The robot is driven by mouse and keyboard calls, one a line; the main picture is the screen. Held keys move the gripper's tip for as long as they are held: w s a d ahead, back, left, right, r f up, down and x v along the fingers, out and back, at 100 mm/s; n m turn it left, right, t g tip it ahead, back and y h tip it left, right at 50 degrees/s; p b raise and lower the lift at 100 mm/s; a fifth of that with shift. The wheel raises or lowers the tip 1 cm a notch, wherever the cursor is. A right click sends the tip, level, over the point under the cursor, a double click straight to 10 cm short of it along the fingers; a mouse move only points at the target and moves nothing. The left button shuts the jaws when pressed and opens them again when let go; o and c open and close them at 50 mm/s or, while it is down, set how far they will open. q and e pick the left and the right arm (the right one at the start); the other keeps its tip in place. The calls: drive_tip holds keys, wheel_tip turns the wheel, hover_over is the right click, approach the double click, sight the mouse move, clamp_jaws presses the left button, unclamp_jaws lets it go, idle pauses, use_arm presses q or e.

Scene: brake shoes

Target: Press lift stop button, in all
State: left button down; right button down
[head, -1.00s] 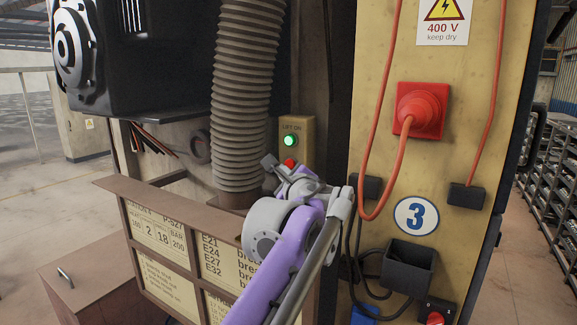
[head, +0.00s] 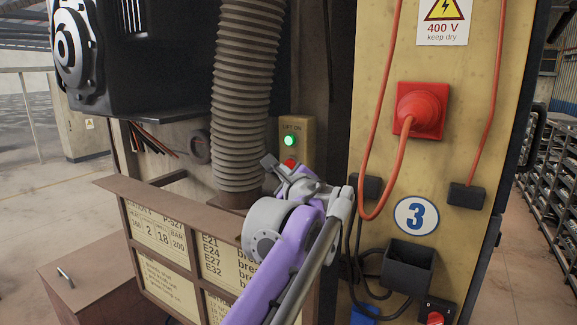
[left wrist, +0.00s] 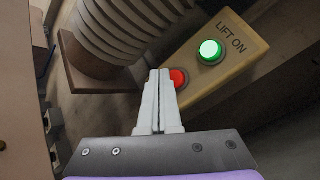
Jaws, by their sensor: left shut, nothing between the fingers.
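The lift control box (head: 309,150) is a narrow yellow panel marked LIFT ON, behind my arm in the head view. It has a lit green button (head: 290,141) above a red button (head: 290,163). In the left wrist view, the green button (left wrist: 210,51) glows and the red button (left wrist: 179,77) is partly covered by my fingers. My left gripper (left wrist: 159,73) is shut and empty, its fingertips overlapping the left edge of the red button. I cannot tell whether they touch it. In the head view, my left gripper (head: 268,162) is just left of the red button. My right gripper is not in view.
A ribbed hose (head: 240,95) stands close left of the box. A brown-framed sign board (head: 160,235) is in front at left. A yellow column (head: 465,130) with a red plug (head: 420,110), hanging cables and a black bin (head: 408,268) stands at right.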

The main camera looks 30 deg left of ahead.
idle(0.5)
use_arm(q)
drive_tip(key=shift+w, duration=0.5)
drive_tip(key=shift+s+p, duration=0.15)
drive_tip(key=shift+p, duration=0.15)
drive_tip(key=shift+w, duration=0.5)
drive_tip(key=shift+s, duration=0.15)
idle(0.3)
drive_tip(key=shift+s, duration=0.75)
